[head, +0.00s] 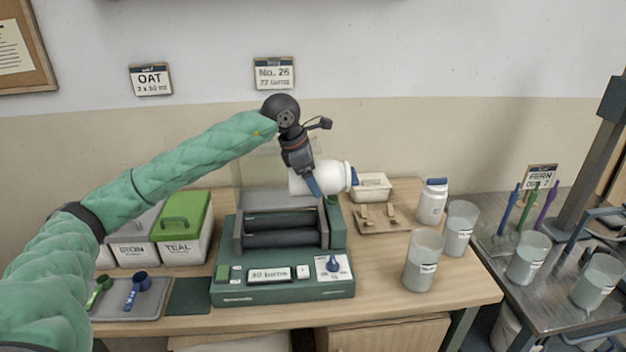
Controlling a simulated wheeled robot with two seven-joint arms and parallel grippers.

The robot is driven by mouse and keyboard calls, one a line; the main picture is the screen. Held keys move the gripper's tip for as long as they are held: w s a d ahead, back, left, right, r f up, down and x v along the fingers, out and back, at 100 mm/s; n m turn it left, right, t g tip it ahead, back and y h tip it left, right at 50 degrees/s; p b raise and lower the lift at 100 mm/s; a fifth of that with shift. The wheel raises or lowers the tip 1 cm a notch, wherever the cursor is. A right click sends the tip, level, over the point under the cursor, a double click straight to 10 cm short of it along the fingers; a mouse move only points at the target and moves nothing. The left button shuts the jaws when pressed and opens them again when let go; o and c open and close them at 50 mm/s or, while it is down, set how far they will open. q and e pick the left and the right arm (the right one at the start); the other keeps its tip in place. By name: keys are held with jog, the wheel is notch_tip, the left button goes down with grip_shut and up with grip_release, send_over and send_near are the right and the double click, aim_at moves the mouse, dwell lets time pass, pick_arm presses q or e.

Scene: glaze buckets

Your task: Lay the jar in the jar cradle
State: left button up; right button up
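A white jar (334,177) with a blue lid is held on its side in the air, its lid end to the right. The jar is above the right part of the green roller machine (285,291). A wooden board with two raised pieces, which looks like the jar cradle (382,220), lies on the table to the right of the machine, empty. My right gripper is not in view.
A cream tub (372,187) stands behind the cradle. A second white jar (432,203) stands upright to its right, near two translucent buckets (423,262). Lidded bins (186,230) and a grey tray (150,300) are at left. A metal cart with more buckets is at right.

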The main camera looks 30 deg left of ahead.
pick_arm(q)
jog(key=shift+r, duration=1.3)
